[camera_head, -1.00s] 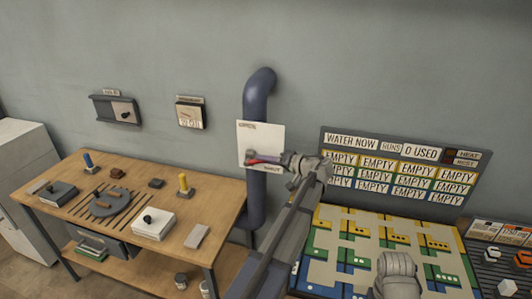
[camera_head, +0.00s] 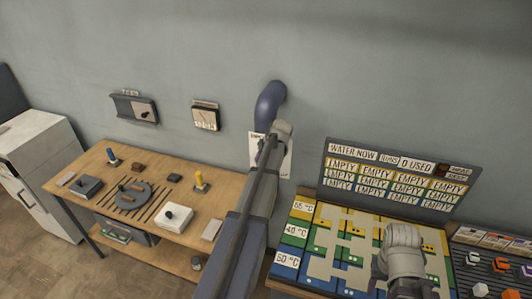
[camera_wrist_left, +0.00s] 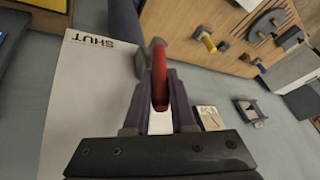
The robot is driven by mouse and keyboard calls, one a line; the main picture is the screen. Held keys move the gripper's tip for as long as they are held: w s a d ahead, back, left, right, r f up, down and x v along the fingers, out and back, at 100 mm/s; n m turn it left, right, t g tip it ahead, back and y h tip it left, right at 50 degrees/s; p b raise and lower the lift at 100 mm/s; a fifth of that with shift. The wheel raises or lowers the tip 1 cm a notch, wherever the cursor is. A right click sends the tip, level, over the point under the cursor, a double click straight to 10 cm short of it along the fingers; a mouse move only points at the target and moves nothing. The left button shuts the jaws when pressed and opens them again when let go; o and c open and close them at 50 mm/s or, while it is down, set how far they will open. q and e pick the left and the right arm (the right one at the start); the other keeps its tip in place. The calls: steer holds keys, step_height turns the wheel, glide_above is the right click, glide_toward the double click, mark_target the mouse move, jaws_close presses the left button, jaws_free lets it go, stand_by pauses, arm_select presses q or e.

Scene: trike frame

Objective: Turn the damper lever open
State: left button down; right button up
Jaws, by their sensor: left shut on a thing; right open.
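The damper lever has a red handle (camera_wrist_left: 159,75), seen in the left wrist view between my left gripper's fingers (camera_wrist_left: 160,100), which are shut on it. A grey part shows at the handle's far end. The white damper plate (camera_wrist_left: 85,100) lies behind, with the word SHUT near its edge. In the head view the plate (camera_head: 285,160) is mostly covered by my left arm, and the lever is hidden there. The dark blue pipe (camera_head: 268,105) rises behind it. My right gripper (camera_head: 401,245) is over the board at the lower right, away from the lever; its fingertips are not clear.
A wooden workbench (camera_head: 160,165) with several small parts stands to the left. A coloured game board (camera_head: 345,225) and an EMPTY-slot panel (camera_head: 400,170) are at the right. A gauge (camera_head: 205,117) and a dark wall box (camera_head: 135,108) hang on the wall.

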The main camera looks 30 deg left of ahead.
arm_select(q)
steer(key=shift+s+a+r+h+p, duration=0.15)
steer(key=shift+a+h+p, duration=0.15)
steer(key=shift+a+h, duration=0.25)
steer(key=shift+s+a+f+h+p, duration=0.15)
steer(key=shift+a+h+p, duration=0.15)
steer(key=shift+h, duration=0.45)
steer(key=shift+n, duration=0.3)
steer(key=c, duration=0.8)
jaws_free()
steer(key=shift+a, duration=0.15)
steer(key=shift+o, duration=0.2)
steer(key=shift+r, duration=0.1)
steer(key=p+v, duration=0.7)
steer(key=v, duration=0.1)
steer(key=shift+s+a, duration=0.1)
